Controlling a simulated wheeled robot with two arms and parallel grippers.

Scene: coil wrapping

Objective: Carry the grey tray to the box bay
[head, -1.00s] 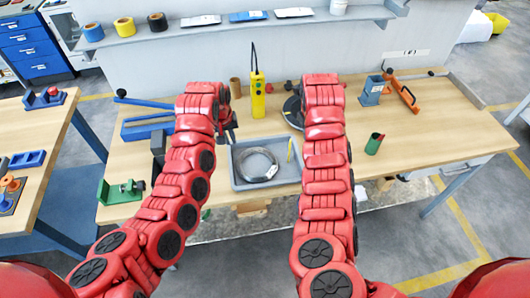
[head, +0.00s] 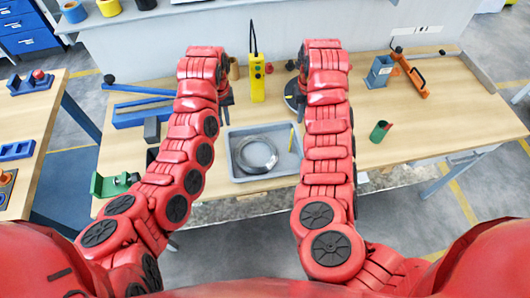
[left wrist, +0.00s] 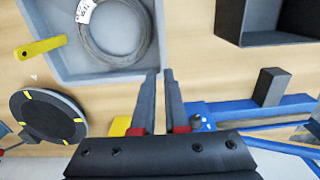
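The grey tray (head: 272,176) lies on the wooden table at the middle front, with a wire coil (head: 244,155) inside it. In the left wrist view the tray (left wrist: 60,72) fills the upper left and the coil (left wrist: 92,45) carries a white label. My left gripper (head: 228,114) is near the tray's back left corner; its fingertips (left wrist: 161,74) look open, with a narrow gap, beside the tray's wall. Whether they touch it is unclear. My right gripper (head: 295,101) is behind the tray's right side, above a dark disc; its fingers are mostly hidden.
A yellow control box (head: 257,84) stands behind the tray. Blue bar fixtures (head: 140,115) and a green clamp (head: 108,185) are at left. A green cup (head: 380,132), a blue-grey holder (head: 380,70) and an orange tool (head: 412,78) are at right. Table between them is clear.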

